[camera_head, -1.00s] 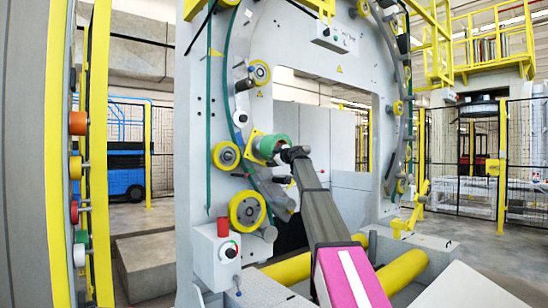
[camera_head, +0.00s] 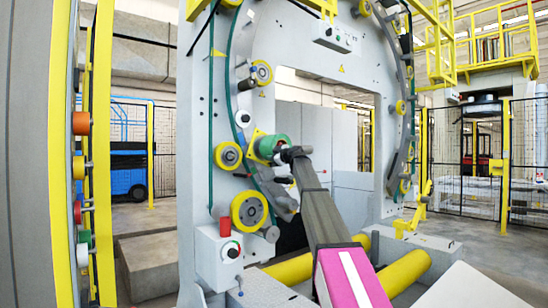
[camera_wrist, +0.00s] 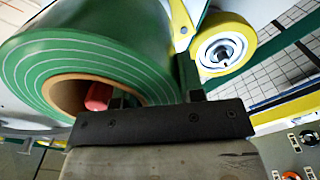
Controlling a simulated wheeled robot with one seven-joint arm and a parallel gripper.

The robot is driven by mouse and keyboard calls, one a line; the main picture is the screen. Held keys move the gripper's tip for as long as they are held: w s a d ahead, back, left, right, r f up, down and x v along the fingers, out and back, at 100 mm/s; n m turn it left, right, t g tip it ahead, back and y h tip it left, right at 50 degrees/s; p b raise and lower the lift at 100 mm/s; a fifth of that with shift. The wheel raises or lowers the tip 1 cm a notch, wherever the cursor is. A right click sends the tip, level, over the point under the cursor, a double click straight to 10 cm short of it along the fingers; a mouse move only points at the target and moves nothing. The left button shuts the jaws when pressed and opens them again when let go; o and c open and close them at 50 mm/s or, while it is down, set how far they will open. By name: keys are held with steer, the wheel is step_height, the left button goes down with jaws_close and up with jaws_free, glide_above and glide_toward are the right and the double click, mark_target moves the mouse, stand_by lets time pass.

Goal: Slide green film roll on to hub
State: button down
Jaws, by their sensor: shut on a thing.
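The green film roll (camera_head: 270,146) is at the yellow bracket on the left upright of the wrapping machine. In the wrist view the green roll (camera_wrist: 125,52) fills the upper left, its brown core facing me. My gripper (camera_wrist: 155,92) is shut on the roll's wall, one finger at the core opening and the other at the outer side. A red rounded end (camera_wrist: 98,96) shows inside the core. It looks like the hub's tip, but the rest of the hub is hidden by the roll. How deep the roll sits on it I cannot tell.
A yellow roller (camera_wrist: 222,50) stands close right of the roll; it also shows in the head view (camera_head: 228,156). A larger yellow wheel (camera_head: 249,209) and a grey control box with a red button (camera_head: 220,255) are below. Yellow cylinders (camera_head: 405,272) lie lower right.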

steer(key=shift+w+a+r, duration=0.1)
steer(key=shift+w+a, duration=0.3)
steer(key=shift+w, duration=0.2)
steer(key=shift+s+d, duration=0.1)
steer(key=shift+s, duration=0.1)
steer(key=v, duration=1.1)
stand_by(3.0)
steer(key=shift+d, duration=0.1)
steer(key=shift+x, duration=1.4)
stand_by(1.6)
